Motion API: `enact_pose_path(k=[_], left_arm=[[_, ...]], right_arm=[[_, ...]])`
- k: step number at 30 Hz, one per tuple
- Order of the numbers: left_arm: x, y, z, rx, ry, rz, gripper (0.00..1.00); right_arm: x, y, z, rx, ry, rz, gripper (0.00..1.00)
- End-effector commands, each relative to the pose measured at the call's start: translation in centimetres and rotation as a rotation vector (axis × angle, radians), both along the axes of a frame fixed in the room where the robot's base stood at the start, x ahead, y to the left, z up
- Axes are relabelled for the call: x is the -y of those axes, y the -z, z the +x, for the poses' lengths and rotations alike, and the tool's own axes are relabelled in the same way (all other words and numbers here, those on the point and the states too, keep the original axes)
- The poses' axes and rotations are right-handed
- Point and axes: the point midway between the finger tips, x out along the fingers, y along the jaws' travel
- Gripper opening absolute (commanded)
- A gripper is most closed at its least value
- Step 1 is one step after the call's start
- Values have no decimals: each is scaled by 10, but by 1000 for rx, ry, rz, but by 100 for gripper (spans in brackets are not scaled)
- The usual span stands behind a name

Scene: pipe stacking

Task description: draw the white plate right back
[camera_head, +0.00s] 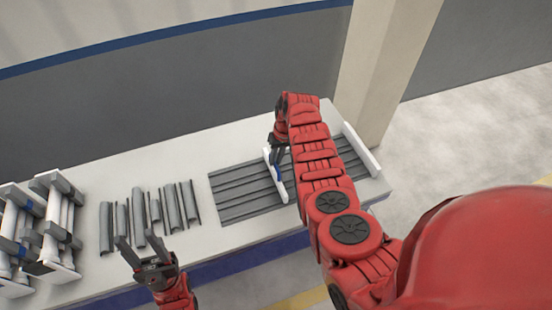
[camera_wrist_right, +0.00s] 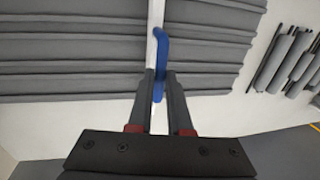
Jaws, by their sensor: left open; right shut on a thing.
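The white plate (camera_head: 277,181) stands as a narrow upright bar across the grey ridged bed (camera_head: 238,192), partway along it. Its blue handle (camera_wrist_right: 159,58) shows in the right wrist view between the fingers. My right gripper (camera_head: 279,160) is shut on the handle, partly hidden by its own arm in the head view. In the right wrist view the right gripper's fingers (camera_wrist_right: 160,85) are close together on the handle, and the white plate also shows (camera_wrist_right: 154,30). My left gripper (camera_head: 138,251) is open and empty at the table's front edge, left of the bed.
Several loose grey pipes (camera_head: 143,215) lie on the white table (camera_head: 150,175) left of the bed. White and grey racks (camera_head: 55,225) stand at the far left. A white end plate (camera_head: 361,150) stands at the bed's right end. A pillar (camera_head: 385,70) rises behind.

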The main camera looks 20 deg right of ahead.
Motion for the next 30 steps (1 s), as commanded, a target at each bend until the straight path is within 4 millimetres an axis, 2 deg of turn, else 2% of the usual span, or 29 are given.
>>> enact_pose_path(k=[11,17,23,30], left_arm=[[0,0,0,0,0,0,50],[0,-7,0,0,0,0,50],[0,-20,0,0,0,0,50],[0,-19,0,0,0,0,50]], right_arm=[[-1,-1,0,1,0,0,0],[-17,-3,0,2,-3,1,0],[-63,-2,-3,-3,-6,2,0],[-136,1,-6,-3,-7,3,0]])
